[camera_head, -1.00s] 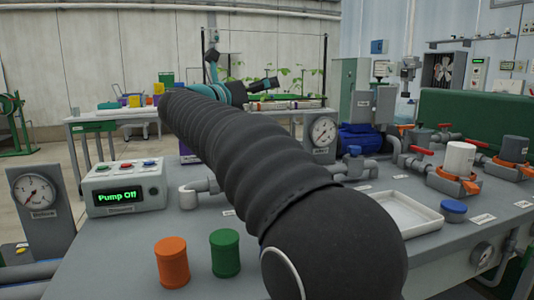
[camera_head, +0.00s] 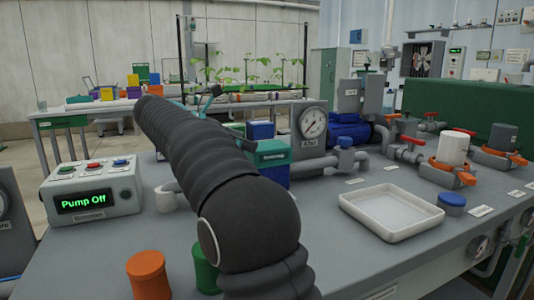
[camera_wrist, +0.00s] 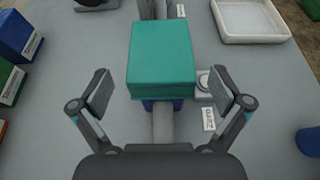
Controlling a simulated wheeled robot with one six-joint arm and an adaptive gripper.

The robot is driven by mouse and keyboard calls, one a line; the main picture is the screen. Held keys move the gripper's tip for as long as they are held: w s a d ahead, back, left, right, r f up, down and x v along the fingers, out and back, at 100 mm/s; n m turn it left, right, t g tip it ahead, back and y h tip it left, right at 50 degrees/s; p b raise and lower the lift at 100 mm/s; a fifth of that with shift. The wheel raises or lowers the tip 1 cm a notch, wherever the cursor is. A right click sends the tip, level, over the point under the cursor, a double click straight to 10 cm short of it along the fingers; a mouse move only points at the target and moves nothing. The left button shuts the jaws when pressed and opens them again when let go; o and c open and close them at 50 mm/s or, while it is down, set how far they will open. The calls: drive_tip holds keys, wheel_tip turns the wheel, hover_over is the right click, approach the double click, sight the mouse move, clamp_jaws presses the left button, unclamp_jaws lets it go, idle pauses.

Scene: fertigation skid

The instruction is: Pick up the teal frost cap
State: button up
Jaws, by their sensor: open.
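The teal frost cap (camera_head: 270,153) is a boxy cover with a dark label, sitting over a blue part on the grey bench. In the wrist view the cap (camera_wrist: 161,55) lies top centre, with blue showing beneath its near edge and a grey pipe running from it toward me. My gripper (camera_wrist: 162,95) is open, its two fingers spread left and right of the pipe, with the cap just beyond and between their lines. Nothing is held.
A white tray (camera_head: 385,228) and a blue round lid (camera_head: 452,204) lie to the right. A gauge (camera_head: 309,130) and valve pipework stand behind the cap. A pump panel (camera_head: 92,190) stands left, an orange pot (camera_head: 149,278) and a partly hidden green pot (camera_head: 206,272) in front.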

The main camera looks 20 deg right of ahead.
sight(262, 146)
drive_tip(key=shift+x, duration=3.3)
drive_tip(key=shift+r, duration=0.15)
drive_tip(key=c, duration=1)
